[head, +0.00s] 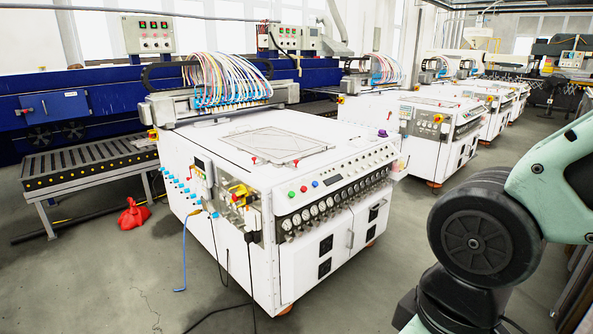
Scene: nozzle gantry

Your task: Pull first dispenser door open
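The nearest white dispenser machine (235,150) stands in the middle of the head view. Its front face, turned to the right, has a left door (322,253) and a right door (371,217) below a row of round gauges. A small upright handle (349,239) sits near the seam between the doors. Both doors look shut and flush with the body. Dark square vents show on both. My arm's links show at the right, apart from the machine. My gripper is out of the picture.
A blue hose (184,250) and black cables hang down to the floor. Similar white machines (435,125) stand behind to the right. The grey floor (385,275) in front of the doors looks clear.

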